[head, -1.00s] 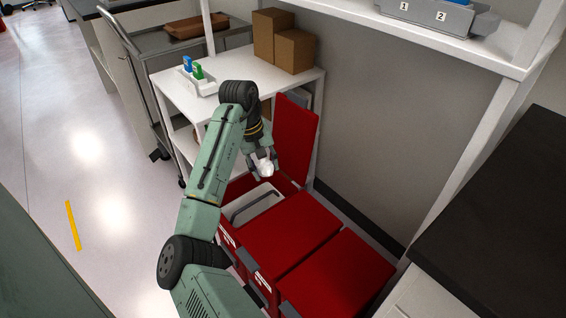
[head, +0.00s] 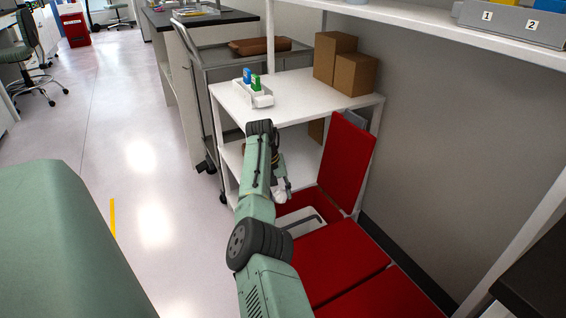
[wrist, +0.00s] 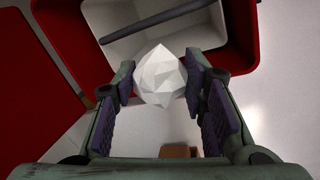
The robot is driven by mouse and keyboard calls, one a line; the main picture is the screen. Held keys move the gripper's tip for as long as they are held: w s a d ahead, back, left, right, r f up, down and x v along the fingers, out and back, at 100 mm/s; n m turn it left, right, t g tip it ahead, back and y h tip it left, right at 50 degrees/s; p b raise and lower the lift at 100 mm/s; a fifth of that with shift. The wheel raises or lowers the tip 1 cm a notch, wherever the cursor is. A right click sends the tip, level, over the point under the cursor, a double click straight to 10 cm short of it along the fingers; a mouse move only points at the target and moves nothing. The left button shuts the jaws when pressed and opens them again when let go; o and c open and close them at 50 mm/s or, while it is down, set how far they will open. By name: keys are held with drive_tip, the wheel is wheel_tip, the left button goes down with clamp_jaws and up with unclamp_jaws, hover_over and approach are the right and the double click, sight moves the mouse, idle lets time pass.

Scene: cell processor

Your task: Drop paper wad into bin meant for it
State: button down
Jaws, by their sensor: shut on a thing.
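The paper wad (wrist: 160,78) is white and faceted, and it also shows in the head view (head: 280,197). My gripper (wrist: 160,84) is shut on it, with a finger on each side. In the head view my gripper (head: 281,190) is above the near edge of the open red bin (head: 287,208). This bin's red lid (head: 346,160) stands upright, and a light grey inner container with a dark bar is inside. In the wrist view the red rim of the open bin (wrist: 248,62) lies beyond the wad. My arm hides part of the bins.
Beside the open bin are red bins with closed lids (head: 325,260). A white shelf cart (head: 295,95) behind carries a small holder (head: 254,96) and brown boxes (head: 345,65). A grey wall is at right; open floor is at left.

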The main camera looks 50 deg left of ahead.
drive_tip(key=shift+w+r+p, duration=0.1)
drive_tip(key=shift+p, duration=0.3)
drive_tip(key=shift+w+d+p, duration=0.1)
drive_tip(key=shift+d+p, duration=0.05)
drive_tip(key=shift+p, duration=0.2)
drive_tip(key=c, duration=0.9)
unclamp_jaws()
drive_tip(key=v, duration=1.1)
drive_tip(key=shift+r, duration=0.35)
